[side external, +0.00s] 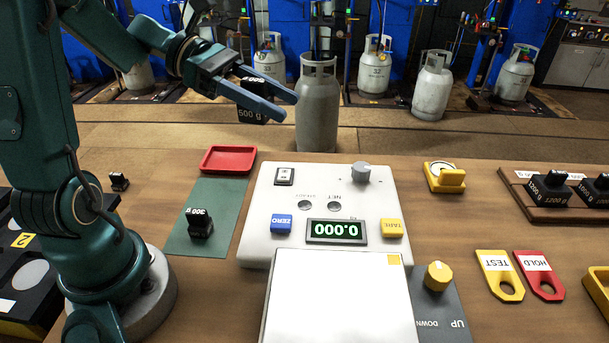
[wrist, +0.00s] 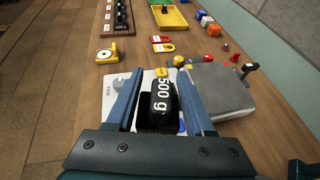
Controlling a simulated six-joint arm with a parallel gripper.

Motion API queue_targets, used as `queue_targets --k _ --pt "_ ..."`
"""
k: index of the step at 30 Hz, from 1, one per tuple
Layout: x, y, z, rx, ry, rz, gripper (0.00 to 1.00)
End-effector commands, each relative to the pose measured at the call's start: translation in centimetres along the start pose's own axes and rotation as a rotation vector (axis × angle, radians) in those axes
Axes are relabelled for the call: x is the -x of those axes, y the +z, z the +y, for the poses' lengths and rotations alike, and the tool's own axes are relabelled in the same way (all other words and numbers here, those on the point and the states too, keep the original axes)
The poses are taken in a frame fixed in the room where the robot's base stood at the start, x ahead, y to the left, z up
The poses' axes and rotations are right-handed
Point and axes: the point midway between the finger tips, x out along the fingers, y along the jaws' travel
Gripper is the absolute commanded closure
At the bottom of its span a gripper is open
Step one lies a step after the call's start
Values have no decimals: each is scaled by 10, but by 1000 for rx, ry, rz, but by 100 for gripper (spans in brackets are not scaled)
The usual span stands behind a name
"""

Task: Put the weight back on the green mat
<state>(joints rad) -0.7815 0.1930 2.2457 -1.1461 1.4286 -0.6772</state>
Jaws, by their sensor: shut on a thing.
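A black weight marked 500 g (side external: 252,114) hangs between the blue fingers of my gripper (side external: 288,107), which is shut on it. It is held in the air above the back of the table. The wrist view shows the same weight (wrist: 163,100) between the fingers of my gripper (wrist: 161,72). The green mat (side external: 227,200) lies on the table left of the scale, below and left of my gripper. A black weight marked 300 g (side external: 200,223) stands on the mat's front part.
The white scale (side external: 260,240) reads 0.000 (side external: 336,231), and its pan (side external: 338,300) is empty. A red tray (side external: 229,159) sits at the mat's far end. A small black weight (side external: 119,181) stands left of the mat. A yellow-based dial (side external: 444,177) stands right of the scale.

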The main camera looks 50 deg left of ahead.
Motion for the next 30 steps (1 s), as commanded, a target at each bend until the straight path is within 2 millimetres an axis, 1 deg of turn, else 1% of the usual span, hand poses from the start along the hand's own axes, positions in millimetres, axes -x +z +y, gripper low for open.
queue_targets --k 3,8,14,20,23,26,27,30 --pt "8 -7 2 33 66 0 100" --pt "10 -18 -1 61 111 9 100" --pt "-8 -24 -24 -31 -94 16 100" --pt "-22 -35 -58 -144 -361 18 100" --pt "-27 -45 -81 -225 -554 14 100" --pt "-27 -59 -108 -330 -809 9 100" --pt "-25 -66 -119 -378 -923 8 100" --pt "-15 -84 -140 -497 -1206 4 100"
